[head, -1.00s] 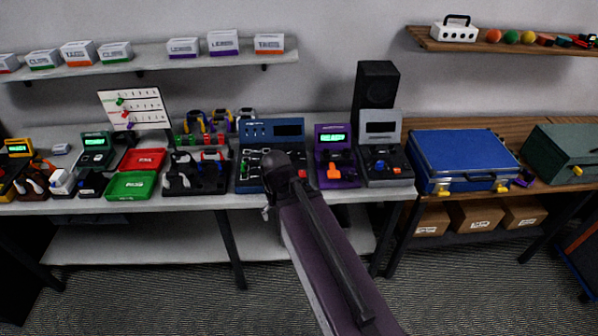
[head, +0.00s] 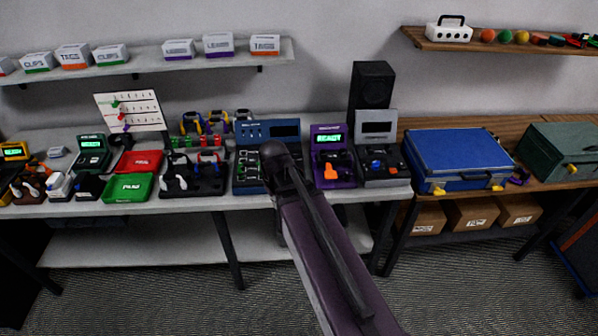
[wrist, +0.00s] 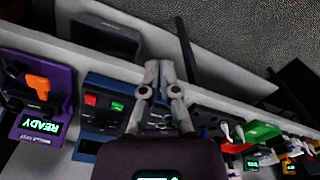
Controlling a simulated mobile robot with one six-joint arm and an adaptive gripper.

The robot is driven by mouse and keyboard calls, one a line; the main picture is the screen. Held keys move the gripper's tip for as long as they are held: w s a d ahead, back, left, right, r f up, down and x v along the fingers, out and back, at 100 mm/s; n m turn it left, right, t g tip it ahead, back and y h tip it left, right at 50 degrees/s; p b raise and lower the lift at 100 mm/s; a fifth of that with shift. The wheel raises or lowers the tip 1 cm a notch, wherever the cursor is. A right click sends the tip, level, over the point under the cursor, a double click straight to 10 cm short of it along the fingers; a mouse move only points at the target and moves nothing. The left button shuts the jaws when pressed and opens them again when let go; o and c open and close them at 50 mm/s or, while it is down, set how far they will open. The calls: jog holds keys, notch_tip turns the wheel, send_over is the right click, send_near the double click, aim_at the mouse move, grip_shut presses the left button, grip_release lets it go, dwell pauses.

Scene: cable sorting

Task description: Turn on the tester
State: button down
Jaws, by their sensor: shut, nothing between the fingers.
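A blue tester (head: 255,132) with a dark screen stands on the bench in the middle of the head view. My arm covers part of its lower front. In the wrist view the blue tester (wrist: 93,122) shows red and green buttons on its panel, left of my fingers. My gripper (wrist: 158,68) is shut and empty, above the bench. The wrist picture does not clearly show whether it touches anything. In the head view its fingers are hidden behind my arm. The purple unit (head: 328,141) right of the tester has a lit READY screen.
A grey unit (head: 376,128) with an unlit screen stands right of the purple one, then a blue case (head: 460,152). A black cable tray (head: 207,178), a green box (head: 129,187) and a red box (head: 139,161) are on the left. The devices stand close together.

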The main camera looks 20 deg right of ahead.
jog(key=w+d+r+n+p, duration=0.2)
jog(key=w+d+n, duration=0.4)
jog(key=w, duration=0.4)
jog(key=w+d+r+n+g+p, duration=0.1)
jog(key=w+d+r+n, duration=0.1)
jog(key=w+d+n, duration=0.4)
jog(key=w+d, duration=0.3)
jog(key=w, duration=0.1)
jog(key=shift+w+p, duration=0.3)
jog(key=shift+p, duration=0.1)
jog(key=shift+d, duration=0.1)
jog(key=f+b, duration=0.4)
jog(key=s+f+b, duration=0.1)
jog(key=f+b, duration=0.8)
jog(key=b, duration=0.1)
jog(key=shift+s+a+f, duration=0.25)
jog(key=shift+s+f, duration=0.05)
jog(key=shift+f, duration=0.05)
